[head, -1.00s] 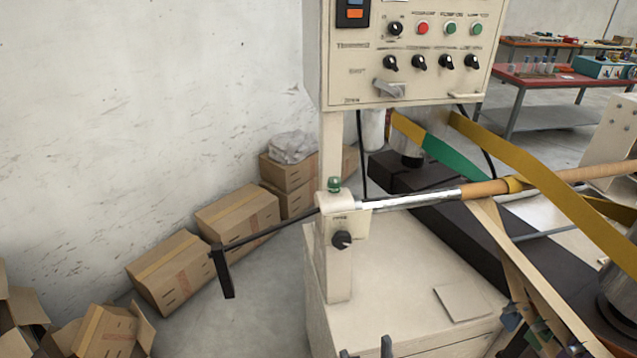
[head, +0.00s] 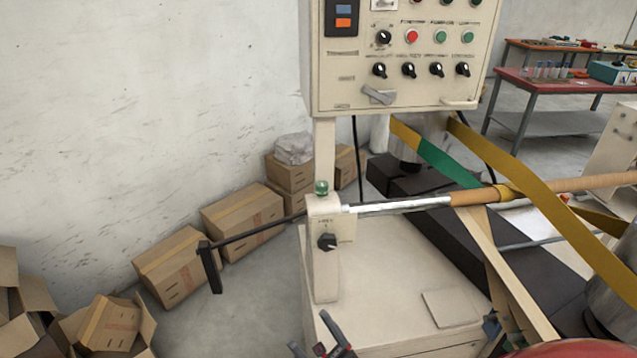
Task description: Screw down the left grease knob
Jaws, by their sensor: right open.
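The left grease knob appears as a small green knob (head: 321,187) on top of the cream bearing post (head: 324,270), at the left end of the silver shaft (head: 400,204). It stands upright on the post. My right gripper (head: 313,335) shows at the bottom edge, its dark fingers apart and empty. It is in front of and below the knob, well apart from it. Most of its body is cut off by the frame. My left gripper is not in view.
A crank handle (head: 250,234) sticks out left of the post. A black knob (head: 327,242) sits on the post's front. The control panel (head: 400,60) hangs above. Yellow straps (head: 540,185) cross the right side. Cardboard boxes (head: 240,218) line the wall.

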